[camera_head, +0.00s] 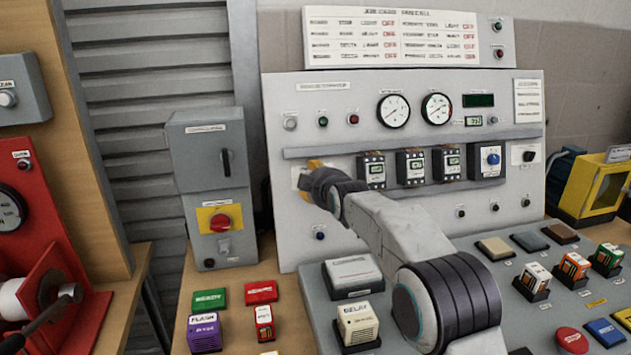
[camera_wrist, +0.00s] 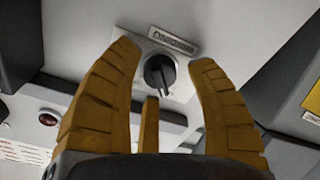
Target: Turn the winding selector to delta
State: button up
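The winding selector (camera_wrist: 159,73) is a round black knob with a pale pointer mark, on a white plate under a label that reads upside down in the wrist view. The plate's delta and star marks are too small to read, so I cannot tell its setting. My gripper (camera_wrist: 165,54) is open, its yellow fingers on either side of the knob and apart from it, with a third finger below. In the head view my gripper (camera_head: 314,176) is at the left of the grey panel (camera_head: 400,215), and my wrist hides the selector there.
Right of my gripper are several meter-like modules (camera_head: 411,166) in a row and a blue knob (camera_head: 493,159). Below are a white box (camera_head: 352,271) and a RELAY block (camera_head: 357,322).

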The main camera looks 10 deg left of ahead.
grip_shut()
jog(key=shift+m+b, duration=0.45)
jog(key=shift+m, duration=0.05)
jog(key=shift+o, duration=0.8)
grip_release()
jog(key=shift+s+d, duration=0.1)
jog(key=v, duration=1.1)
jog(key=shift+s, duration=0.3)
jog(key=shift+d+r, duration=0.15)
jog(key=shift+d, duration=0.05)
